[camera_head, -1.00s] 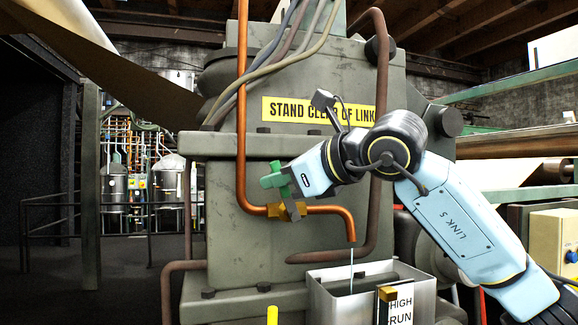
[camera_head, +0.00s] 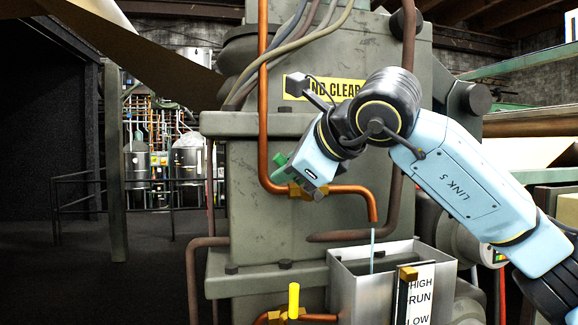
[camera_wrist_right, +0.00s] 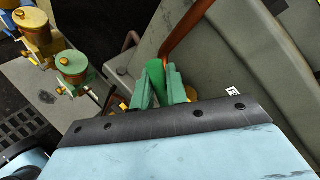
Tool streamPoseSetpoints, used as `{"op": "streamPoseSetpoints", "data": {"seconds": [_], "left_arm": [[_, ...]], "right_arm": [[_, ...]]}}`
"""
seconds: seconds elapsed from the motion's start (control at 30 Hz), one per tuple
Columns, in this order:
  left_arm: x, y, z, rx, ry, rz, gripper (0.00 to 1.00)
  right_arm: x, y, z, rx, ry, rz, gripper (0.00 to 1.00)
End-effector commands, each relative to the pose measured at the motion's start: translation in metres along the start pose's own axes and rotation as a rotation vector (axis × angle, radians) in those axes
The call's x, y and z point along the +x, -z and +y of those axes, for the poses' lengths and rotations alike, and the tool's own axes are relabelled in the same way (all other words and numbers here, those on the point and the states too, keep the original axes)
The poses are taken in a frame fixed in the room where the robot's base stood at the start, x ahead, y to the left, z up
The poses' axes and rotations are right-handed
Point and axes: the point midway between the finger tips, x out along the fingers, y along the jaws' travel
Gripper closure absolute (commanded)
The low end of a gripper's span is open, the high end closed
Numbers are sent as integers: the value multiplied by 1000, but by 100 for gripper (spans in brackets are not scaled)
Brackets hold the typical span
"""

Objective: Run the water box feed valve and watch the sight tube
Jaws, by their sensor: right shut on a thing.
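The water box (camera_head: 350,291) is an open-topped grey metal box at the lower right of the head view. A copper feed pipe (camera_head: 352,189) ends above it, and a thin water stream (camera_head: 373,250) falls into it. The brass feed valve (camera_head: 297,191) sits on this pipe, left of the box. My right gripper (camera_head: 285,167) is shut on its green handle, seen between the green fingers in the right wrist view (camera_wrist_right: 157,80). The sight tube (camera_head: 402,300) stands on the box's front beside a HIGH/RUN/LOW label (camera_head: 421,297); its level is unreadable. My left gripper is out of view.
A second valve with a yellow handle (camera_head: 294,300) sits on a lower copper pipe, left of the box. The grey machine housing (camera_head: 270,200) stands right behind the feed pipe. A railing (camera_head: 75,205) is at the far left, with open dark floor before it.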

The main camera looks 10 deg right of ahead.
Motion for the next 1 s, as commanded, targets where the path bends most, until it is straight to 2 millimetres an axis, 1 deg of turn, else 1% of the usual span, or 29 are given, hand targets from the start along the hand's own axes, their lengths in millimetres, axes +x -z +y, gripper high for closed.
{"op": "streamPoseSetpoints", "data": {"seconds": [0.2, 0.23, 0.33, 0.37, 0.63, 0.73, 0.87, 1.0], "left_arm": [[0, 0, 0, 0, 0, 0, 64], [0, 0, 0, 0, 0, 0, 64], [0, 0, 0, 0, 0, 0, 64], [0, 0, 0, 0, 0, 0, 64], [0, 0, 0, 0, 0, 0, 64], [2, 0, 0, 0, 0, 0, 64], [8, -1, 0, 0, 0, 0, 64], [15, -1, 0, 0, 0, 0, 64]], "right_arm": [[0, 0, 0, 1, 1, -2, 100], [0, 0, 0, 1, 1, -2, 81], [0, 0, 0, 1, 1, -2, 68], [0, 0, 0, 1, 1, -2, 66], [-1, 0, 0, 1, 1, -2, 66], [-7, 0, 0, 1, 2, -3, 66], [-26, 0, 0, 0, 4, -4, 66], [-59, 1, 0, -1, 6, -4, 66]]}}
